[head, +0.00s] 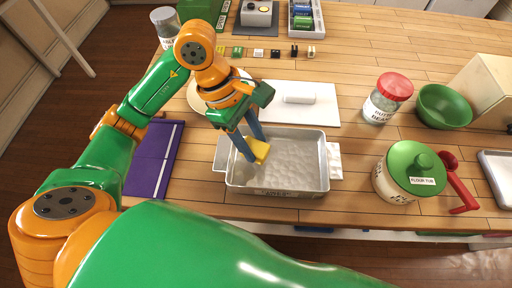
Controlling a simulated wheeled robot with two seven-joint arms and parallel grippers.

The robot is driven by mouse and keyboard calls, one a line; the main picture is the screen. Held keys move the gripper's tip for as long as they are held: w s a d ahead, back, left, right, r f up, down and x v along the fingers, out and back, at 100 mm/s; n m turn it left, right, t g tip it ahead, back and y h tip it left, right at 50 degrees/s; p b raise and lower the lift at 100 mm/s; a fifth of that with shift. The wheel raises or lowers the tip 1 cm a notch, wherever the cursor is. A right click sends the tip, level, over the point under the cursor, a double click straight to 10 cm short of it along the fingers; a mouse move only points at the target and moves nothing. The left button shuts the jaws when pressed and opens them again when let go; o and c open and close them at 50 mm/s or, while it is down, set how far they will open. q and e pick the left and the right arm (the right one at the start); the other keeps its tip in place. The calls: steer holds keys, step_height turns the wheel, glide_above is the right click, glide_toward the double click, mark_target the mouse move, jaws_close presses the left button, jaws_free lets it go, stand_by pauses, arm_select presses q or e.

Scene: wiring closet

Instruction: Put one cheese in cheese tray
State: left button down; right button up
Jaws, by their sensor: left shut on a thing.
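My left gripper (254,148) points down and is shut on a small yellow piece of cheese (260,152). The cheese is over the inside of a metal tray (322,183) with raised walls, in the middle of the table. I cannot tell whether the cheese touches the tray floor. The tray looks otherwise empty, and a label on its front wall is too small to read. My right gripper is not in view.
A white board (322,115) with a white block (299,98) lies behind the tray. A red-lidded jar (381,108), green bowl (443,106) and green-lidded flour canister (397,187) stand right. A purple folder-like item (146,168) lies left. Several small blocks line the back.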

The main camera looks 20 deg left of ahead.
mark_target(250, 145)
arm_select(q)
steer(key=f, duration=0.1)
steer(key=f+p, duration=0.1)
steer(key=f, duration=0.1)
steer(key=shift+s+d+f, duration=0.1)
steer(key=shift+d+f, duration=0.1)
steer(key=shift+f, duration=0.2)
steer(key=shift+f, duration=0.2)
steer(key=shift+c, duration=1.9)
jaws_free()
steer(key=shift+r, duration=0.25)
steer(key=v, duration=1.2)
steer(key=shift+b, duration=0.45)
steer(key=shift+d, duration=0.1)
